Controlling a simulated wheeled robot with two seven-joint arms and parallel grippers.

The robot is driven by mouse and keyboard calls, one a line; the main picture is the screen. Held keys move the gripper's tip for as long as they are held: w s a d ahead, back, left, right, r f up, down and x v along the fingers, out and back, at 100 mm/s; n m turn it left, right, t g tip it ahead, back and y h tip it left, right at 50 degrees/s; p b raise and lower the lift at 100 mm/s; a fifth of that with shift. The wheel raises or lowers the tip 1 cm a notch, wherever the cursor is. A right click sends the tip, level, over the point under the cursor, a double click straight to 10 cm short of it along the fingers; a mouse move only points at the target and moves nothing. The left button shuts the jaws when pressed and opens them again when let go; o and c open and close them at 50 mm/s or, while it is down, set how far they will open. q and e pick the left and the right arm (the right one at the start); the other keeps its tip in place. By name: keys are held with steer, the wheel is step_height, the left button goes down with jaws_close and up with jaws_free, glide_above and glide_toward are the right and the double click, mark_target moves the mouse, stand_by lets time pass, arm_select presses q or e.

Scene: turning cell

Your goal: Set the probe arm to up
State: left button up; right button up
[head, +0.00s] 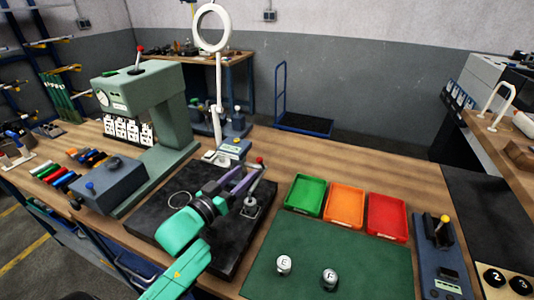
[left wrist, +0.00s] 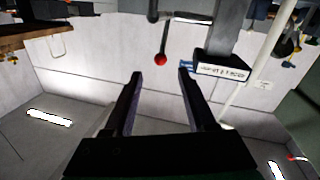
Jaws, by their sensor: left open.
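The probe arm appears to be the thin lever with a red ball end (head: 260,160), on a small metal stand (head: 250,207) on the black plate. The red ball stands above the stand, with the lever leaning slightly right. My left gripper (head: 250,174) reaches in from the front, its fingers apart beside the lever. In the left wrist view, which is upside down, the red ball (left wrist: 160,60) lies between or just beyond the open fingertips (left wrist: 160,74); contact cannot be told. My right gripper is not in view.
A black plate (head: 150,229) lies under my left arm. A ring lamp (head: 212,28) and a green machine (head: 155,100) stand behind and left.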

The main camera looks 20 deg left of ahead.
mark_target(261, 159)
arm_select(q)
steer(key=w, duration=0.3)
steer(key=w+p, duration=0.1)
steer(key=shift+w+d+r, duration=0.15)
steer(key=shift+d+r, duration=0.1)
steer(key=shift+r, duration=0.05)
steer(key=w, duration=0.2)
steer(key=w+p, duration=0.1)
steer(key=w, duration=0.1)
steer(key=w+d, duration=0.1)
steer(key=w, duration=0.1)
steer(key=shift+w+f, duration=0.4)
steer(key=shift+s, duration=0.1)
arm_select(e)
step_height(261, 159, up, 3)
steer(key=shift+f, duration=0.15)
arm_select(q)
jaws_close()
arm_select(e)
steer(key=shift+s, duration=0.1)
